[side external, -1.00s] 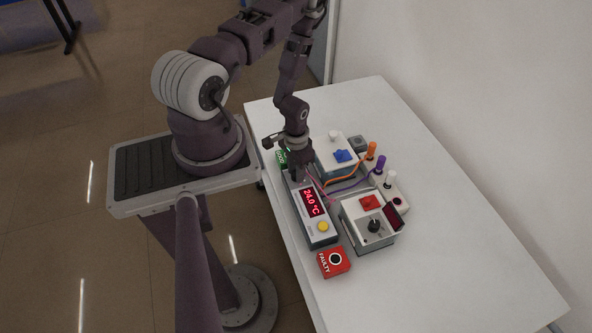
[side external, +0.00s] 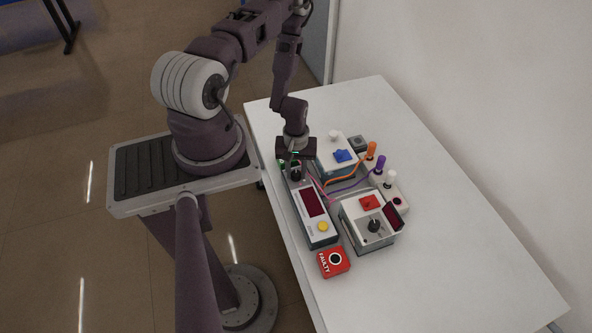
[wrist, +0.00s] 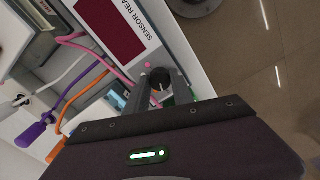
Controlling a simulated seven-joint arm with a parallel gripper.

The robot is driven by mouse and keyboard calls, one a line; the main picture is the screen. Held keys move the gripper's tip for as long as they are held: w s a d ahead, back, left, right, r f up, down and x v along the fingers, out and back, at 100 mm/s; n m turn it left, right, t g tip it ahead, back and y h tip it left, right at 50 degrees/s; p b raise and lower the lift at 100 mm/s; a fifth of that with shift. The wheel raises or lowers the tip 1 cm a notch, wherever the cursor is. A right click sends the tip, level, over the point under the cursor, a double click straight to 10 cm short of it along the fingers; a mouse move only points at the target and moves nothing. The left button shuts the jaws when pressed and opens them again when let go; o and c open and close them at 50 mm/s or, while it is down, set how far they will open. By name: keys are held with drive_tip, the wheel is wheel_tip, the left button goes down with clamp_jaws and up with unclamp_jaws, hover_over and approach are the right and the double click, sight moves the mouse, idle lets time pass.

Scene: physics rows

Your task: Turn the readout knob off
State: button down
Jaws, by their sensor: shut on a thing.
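The sensor readout box (side external: 303,214) is a long light-grey unit near the table's left edge. Its display (side external: 312,202) is dark red and blank, and it also shows blank in the wrist view (wrist: 109,32). The black readout knob (wrist: 160,78) sits at the box's far end, with a pale pointer line on it. My gripper (side external: 295,177) points down over that end. In the wrist view its two fingers (wrist: 160,90) are on either side of the knob, shut on it. The fingers hide part of the knob.
A yellow button (side external: 323,226) is on the readout box. A red FAULTY block (side external: 333,262) lies in front. A box with a red switch (side external: 370,202), one with a blue switch (side external: 342,155), and orange and purple plugs with cables stand to the right. The table's right side is clear.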

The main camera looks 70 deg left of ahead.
sight(296, 173)
drive_tip(key=shift+n, duration=1)
drive_tip(key=c, duration=1.1)
unclamp_jaws()
wheel_tip(296, 173, up, 7)
drive_tip(key=shift+r, duration=0.1)
